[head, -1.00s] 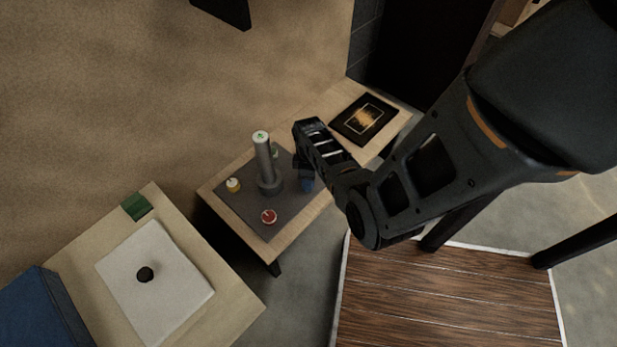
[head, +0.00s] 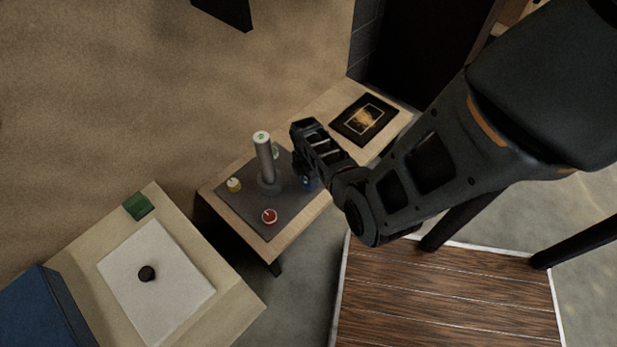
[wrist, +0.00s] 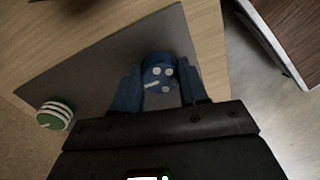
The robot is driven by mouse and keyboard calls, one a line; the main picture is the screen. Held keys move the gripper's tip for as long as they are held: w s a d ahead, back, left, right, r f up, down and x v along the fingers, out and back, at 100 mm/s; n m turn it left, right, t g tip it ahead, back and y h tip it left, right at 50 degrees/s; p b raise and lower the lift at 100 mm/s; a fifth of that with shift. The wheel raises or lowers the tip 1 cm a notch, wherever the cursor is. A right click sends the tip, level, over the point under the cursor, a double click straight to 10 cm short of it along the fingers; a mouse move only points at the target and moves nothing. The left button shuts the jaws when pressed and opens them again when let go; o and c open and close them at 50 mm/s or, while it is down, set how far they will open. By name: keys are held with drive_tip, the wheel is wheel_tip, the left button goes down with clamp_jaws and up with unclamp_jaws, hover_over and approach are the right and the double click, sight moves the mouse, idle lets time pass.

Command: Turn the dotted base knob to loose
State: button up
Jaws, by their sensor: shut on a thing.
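The dotted knob (wrist: 159,72) is blue with white dots and a short white line, and sits on the dark grey base plate (wrist: 108,62). In the wrist view the line points to the lower left. My gripper (wrist: 160,88) has one finger on each side of the knob and is shut on it. In the head view my gripper (head: 301,158) hides much of the blue knob (head: 310,184), at the right side of the plate. Any loose or tight marking cannot be made out.
A grey upright post (head: 265,158) stands on the plate. A yellow knob (head: 234,185), a red knob (head: 269,216) and a green striped knob (wrist: 54,115) sit around it. A black framed panel (head: 364,119) lies at the back right. A white board (head: 185,285) lies at left.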

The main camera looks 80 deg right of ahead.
idle(0.4)
drive_tip(key=o, duration=1.1)
drive_tip(key=shift+c, duration=0.2)
wheel_tip(320, 180, up, 8)
drive_tip(key=p, duration=0.2)
drive_tip(key=shift+w+d+f+p, duration=0.1)
drive_tip(key=shift+w+p, duration=0.05)
drive_tip(key=shift+p, duration=0.25)
